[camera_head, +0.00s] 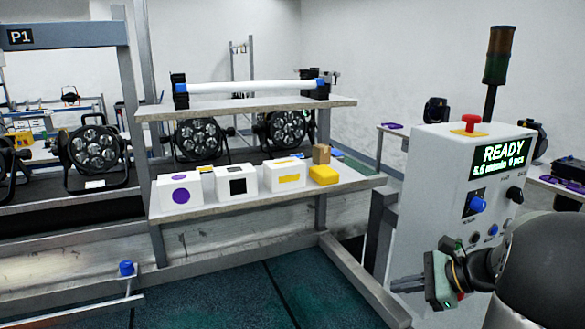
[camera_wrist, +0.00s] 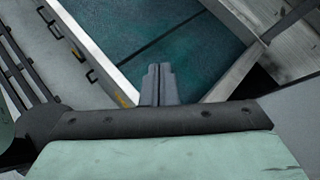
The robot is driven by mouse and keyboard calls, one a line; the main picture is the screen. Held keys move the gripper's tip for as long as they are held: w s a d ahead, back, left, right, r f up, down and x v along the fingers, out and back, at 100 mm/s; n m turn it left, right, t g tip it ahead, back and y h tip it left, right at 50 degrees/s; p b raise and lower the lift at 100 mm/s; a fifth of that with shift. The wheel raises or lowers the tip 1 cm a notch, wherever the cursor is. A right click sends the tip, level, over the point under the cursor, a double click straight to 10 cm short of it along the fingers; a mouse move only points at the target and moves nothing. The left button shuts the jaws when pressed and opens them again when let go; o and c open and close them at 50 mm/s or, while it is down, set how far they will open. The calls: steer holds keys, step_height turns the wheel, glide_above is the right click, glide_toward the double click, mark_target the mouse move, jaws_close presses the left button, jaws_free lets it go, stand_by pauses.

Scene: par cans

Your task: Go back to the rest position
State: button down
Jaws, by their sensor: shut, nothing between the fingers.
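My gripper (camera_head: 408,284) is at the lower right in the head view, in front of the lower part of the white control box (camera_head: 432,170). Its fingers point left and nothing is between them. In the wrist view the two grey fingers of my gripper (camera_wrist: 158,84) are together over the dark green floor. Contact between the gripper and the box cannot be told.
A shelf (camera_head: 270,197) left of the gripper holds several white boxes and a yellow block (camera_head: 324,174). Par cans (camera_head: 95,150) stand behind. The control box has a red button (camera_head: 470,122) and a screen reading READY. Green floor (camera_head: 230,300) lies clear below the shelf.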

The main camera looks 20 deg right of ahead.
steer(key=s+a+f+n+g+h+p, duration=0.1)
steer(key=s+a+n+g, duration=0.3)
steer(key=a, duration=0.5)
steer(key=s+a+f+n+g+h, duration=0.1)
steer(key=s+a+n+g, duration=0.15)
steer(key=a+n, duration=0.45)
steer(key=s+a+f+n+g+h+p, duration=0.1)
steer(key=s+a+n+h, duration=0.5)
steer(key=s+n, duration=0.3)
steer(key=a+n, duration=0.1)
steer(key=n, duration=0.2)
steer(key=shift+a+f+p, duration=0.25)
steer(key=shift+f+p, duration=0.1)
steer(key=shift+p, duration=0.05)
